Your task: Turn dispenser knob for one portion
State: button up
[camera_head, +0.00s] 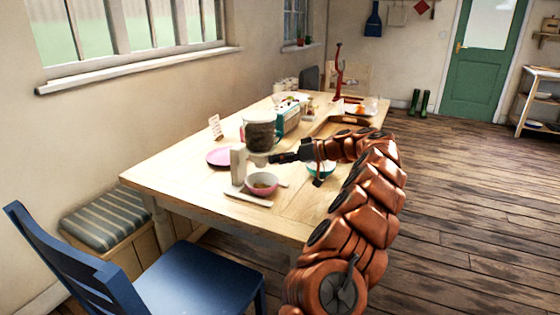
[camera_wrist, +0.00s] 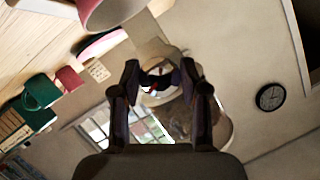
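The dispenser stands near the table's left edge, with a dark-filled hopper (camera_head: 261,130) on a pale stand (camera_head: 238,166). A pale round part, seemingly its knob (camera_head: 257,159), is low on the side facing my gripper. My gripper (camera_head: 276,158) is level with it, just to its right. In the wrist view my gripper (camera_wrist: 160,78) has its two fingers apart, with the round pale knob (camera_wrist: 160,54) between or just beyond the tips; I cannot tell whether they touch. The pink bowl (camera_head: 262,190) sits below, with brown contents; its side shows in the wrist view (camera_wrist: 112,12).
A teal bowl (camera_head: 321,170) is beneath my arm. A teal box (camera_head: 289,121) stands farther back. A blue chair (camera_head: 200,285) stands at the table's near side.

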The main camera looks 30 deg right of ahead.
jog(key=o, duration=0.4)
jog(key=v, duration=1.2)
